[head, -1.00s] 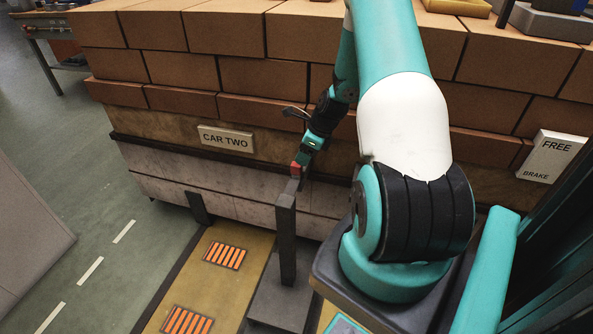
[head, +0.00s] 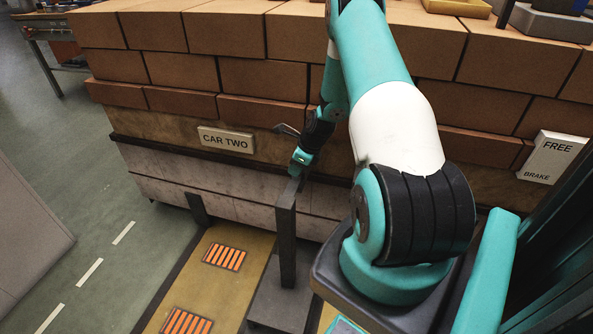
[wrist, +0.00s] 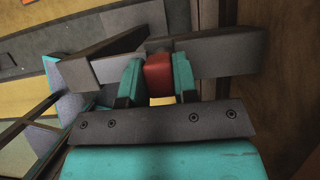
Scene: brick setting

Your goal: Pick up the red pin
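The red pin (wrist: 158,75) shows in the wrist view between the two teal fingers of my gripper (wrist: 158,82). The fingers flank it closely on both sides. Whether they press on it or leave thin gaps is not clear. In the head view my gripper (head: 298,164) is at the top of a dark upright post (head: 287,240), and the pin is hidden there. The pin's lower end and its contact with the post cannot be made out.
A wagon loaded with bricks (head: 262,80) stands close behind the post, with a "CAR TWO" sign (head: 225,139). A "FREE BRAKE" sign (head: 552,158) is at the right. Yellow floor plates with orange slots (head: 224,257) lie left of the post. Green floor is open at far left.

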